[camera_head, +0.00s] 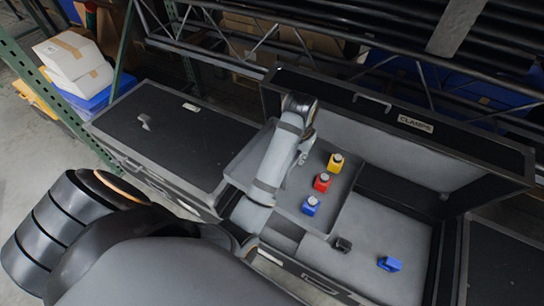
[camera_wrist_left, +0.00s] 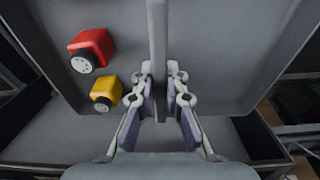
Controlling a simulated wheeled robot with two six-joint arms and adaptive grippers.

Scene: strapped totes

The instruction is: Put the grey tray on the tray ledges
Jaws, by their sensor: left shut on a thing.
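The grey tray (camera_head: 333,208) is at the left part of the open tote labelled CLAMPS (camera_head: 415,124). A yellow block (camera_head: 335,162), a red block (camera_head: 322,182) and a blue block (camera_head: 311,205) stand in its right half. My left gripper (camera_head: 302,158) is over the tray's middle, mostly hidden by its own arm. In the left wrist view, my left gripper (camera_wrist_left: 160,82) is shut on the tray's upright divider (camera_wrist_left: 157,35). The tray ledges cannot be made out clearly, and I cannot tell whether the tray touches them. My right gripper is out of view.
A blue piece (camera_head: 389,263) and a small black piece (camera_head: 342,244) lie on the tote's grey floor. The raised lid stands behind. A closed black tote (camera_head: 165,135) is on the left. Metal racking and cartons (camera_head: 75,62) are at the back.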

